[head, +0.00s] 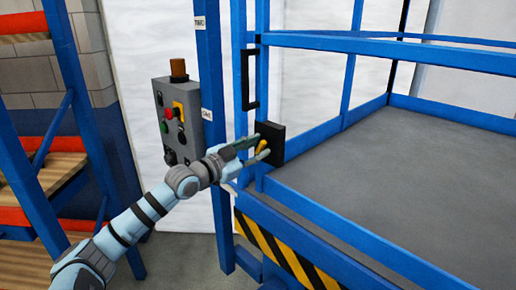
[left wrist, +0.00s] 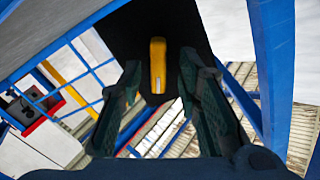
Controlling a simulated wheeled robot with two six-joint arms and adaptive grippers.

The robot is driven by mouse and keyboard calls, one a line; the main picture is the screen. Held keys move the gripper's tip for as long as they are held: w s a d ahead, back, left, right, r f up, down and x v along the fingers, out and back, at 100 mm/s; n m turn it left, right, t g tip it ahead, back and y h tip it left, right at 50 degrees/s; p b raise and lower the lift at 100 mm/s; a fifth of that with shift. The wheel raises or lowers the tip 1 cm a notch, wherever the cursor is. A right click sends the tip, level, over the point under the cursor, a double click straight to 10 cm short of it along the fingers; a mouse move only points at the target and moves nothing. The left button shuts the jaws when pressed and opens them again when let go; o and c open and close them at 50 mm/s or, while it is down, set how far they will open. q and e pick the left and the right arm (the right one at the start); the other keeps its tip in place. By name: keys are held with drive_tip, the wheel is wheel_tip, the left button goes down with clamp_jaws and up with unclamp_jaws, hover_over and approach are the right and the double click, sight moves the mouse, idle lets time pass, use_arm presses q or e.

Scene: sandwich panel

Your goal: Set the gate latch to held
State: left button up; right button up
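The gate latch is a black box (head: 271,141) on the blue gate post, with a short yellow handle (head: 262,146) on its front. In the left wrist view the yellow handle (left wrist: 158,65) stands out against the dark box face, pointing along the picture's vertical. My left gripper (head: 259,148) is at the latch, its fingers apart on either side of the handle. The wrist view shows a gap between each finger and the handle. My right gripper is not in view.
A black gate pull handle (head: 249,80) is above the latch. A grey control box (head: 178,118) with coloured buttons is left of the gate, by a blue upright (head: 209,60). Blue rails (head: 325,133) surround the grey platform (head: 410,165). Shelving is at the far left.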

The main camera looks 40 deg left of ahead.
use_arm(q)
drive_tip(key=shift+w, duration=0.1)
clamp_jaws()
drive_tip(key=n+p, duration=0.2)
drive_tip(key=n, duration=0.1)
drive_tip(key=shift+r+p, duration=0.3)
drive_tip(key=shift+p, duration=0.05)
drive_tip(key=shift+f+n, duration=0.25)
drive_tip(key=shift+n, duration=0.95)
drive_tip(key=shift+o, duration=0.7)
unclamp_jaws()
drive_tip(key=shift+w+f, duration=0.1)
drive_tip(key=shift+w, duration=0.05)
drive_tip(key=shift+w, duration=0.1)
